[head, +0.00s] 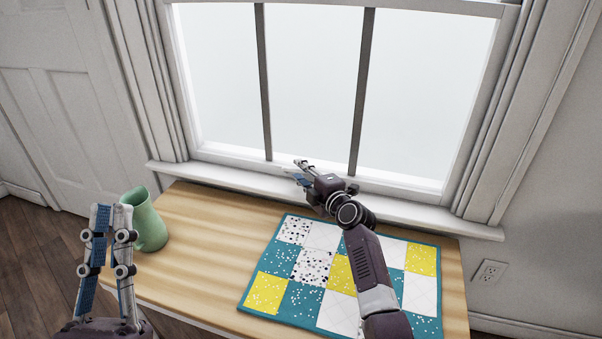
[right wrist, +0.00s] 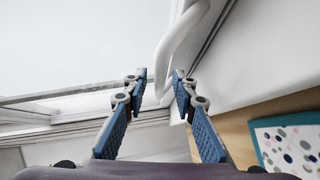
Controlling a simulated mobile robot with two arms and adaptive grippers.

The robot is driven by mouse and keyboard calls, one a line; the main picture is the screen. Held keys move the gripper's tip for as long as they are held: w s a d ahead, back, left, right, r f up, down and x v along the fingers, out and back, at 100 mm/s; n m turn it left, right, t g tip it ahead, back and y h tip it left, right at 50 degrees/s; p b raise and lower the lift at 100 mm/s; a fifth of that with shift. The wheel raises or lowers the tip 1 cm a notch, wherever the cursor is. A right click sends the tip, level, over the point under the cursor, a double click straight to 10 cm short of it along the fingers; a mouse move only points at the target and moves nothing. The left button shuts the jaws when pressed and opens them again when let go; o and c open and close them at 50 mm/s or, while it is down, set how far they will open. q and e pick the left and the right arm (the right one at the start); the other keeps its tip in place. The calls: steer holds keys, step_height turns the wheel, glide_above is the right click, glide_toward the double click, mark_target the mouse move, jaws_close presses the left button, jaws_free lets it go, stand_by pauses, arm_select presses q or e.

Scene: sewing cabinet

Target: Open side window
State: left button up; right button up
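The window (head: 310,80) fills the back wall in the head view, with a white frame and two dark vertical bars across pale glass. My right gripper (head: 298,168) is at the bottom of the window, just above the sill. In the right wrist view its two fingers (right wrist: 160,78) are apart. A white curved handle (right wrist: 180,42) on the window frame reaches down into the gap between the fingertips, and I see no grip on it. In the head view the handle is hidden or too small to make out.
A wooden table (head: 200,225) stands below the white sill (head: 240,180). A patchwork quilt (head: 310,265) lies on it under my right arm. A green pitcher (head: 147,220) stands at the table's left end, close to my left gripper. A white door (head: 65,90) is at left.

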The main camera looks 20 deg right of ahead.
jaws_close()
steer(key=shift+r, duration=0.1)
stand_by(0.3)
